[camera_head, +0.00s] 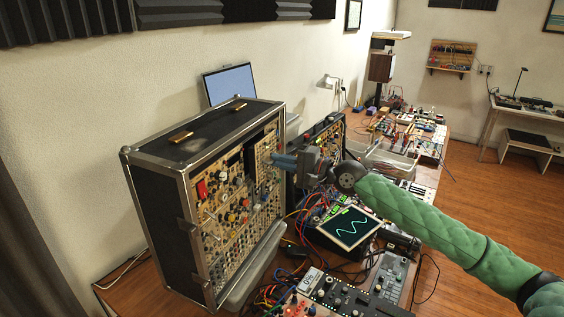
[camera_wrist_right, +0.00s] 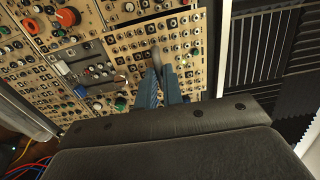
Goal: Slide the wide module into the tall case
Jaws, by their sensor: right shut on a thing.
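The tall case (camera_head: 150,196) stands at the left of the table, black with metal edges, its front filled with tan modules. The wide module (camera_head: 264,152), a tan panel with rows of jacks, is at the upper right of that front beside a dark gap; it seems to stand slightly proud, but I cannot tell how deep it sits. My left gripper is out of view.
A screen with a green wave (camera_head: 350,227) and a grey mixer (camera_head: 345,300) stand in front, among loose cables. A second, lower case (camera_head: 327,135) stands behind my gripper. A monitor (camera_head: 230,85) stands behind the tall case.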

